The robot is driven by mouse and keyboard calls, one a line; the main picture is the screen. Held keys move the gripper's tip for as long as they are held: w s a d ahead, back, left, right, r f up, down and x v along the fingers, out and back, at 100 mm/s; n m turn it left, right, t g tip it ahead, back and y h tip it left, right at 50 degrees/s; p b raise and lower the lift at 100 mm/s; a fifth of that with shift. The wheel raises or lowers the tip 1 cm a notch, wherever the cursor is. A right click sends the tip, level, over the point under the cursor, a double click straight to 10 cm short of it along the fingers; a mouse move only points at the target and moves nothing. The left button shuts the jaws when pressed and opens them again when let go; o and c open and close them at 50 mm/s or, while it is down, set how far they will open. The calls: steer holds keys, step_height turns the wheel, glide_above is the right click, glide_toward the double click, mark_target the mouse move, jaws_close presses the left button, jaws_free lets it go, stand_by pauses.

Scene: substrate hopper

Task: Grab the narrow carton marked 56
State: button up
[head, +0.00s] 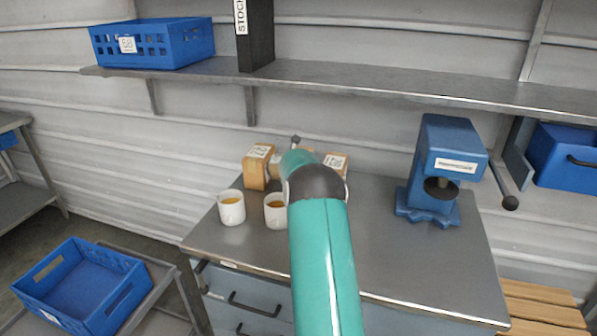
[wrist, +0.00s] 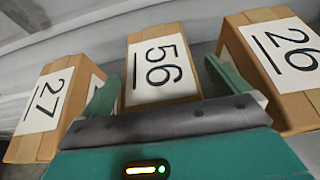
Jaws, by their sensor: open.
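The narrow carton marked 56 (wrist: 163,92) is brown cardboard with a white label, in the middle of the wrist view. My gripper (wrist: 157,75) is open and empty, one teal finger to each side of this carton's face as seen from the wrist. I cannot tell how far the fingers reach along its sides. The gripper's body hides the near edge of the carton. In the head view my arm covers most of the carton and the gripper.
The carton marked 27 (wrist: 45,115) stands close on the left, the carton marked 26 (wrist: 275,70) close on the right. Two white cups (head: 231,208) (head: 275,212) stand in front on the metal bench (head: 400,265). A blue press (head: 448,160) stands right. A shelf (head: 330,82) runs above.

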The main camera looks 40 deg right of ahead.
steer(key=c, duration=1.8)
steer(key=shift+r, duration=0.1)
steer(key=shift+c, duration=0.4)
steer(key=shift+r, duration=0.15)
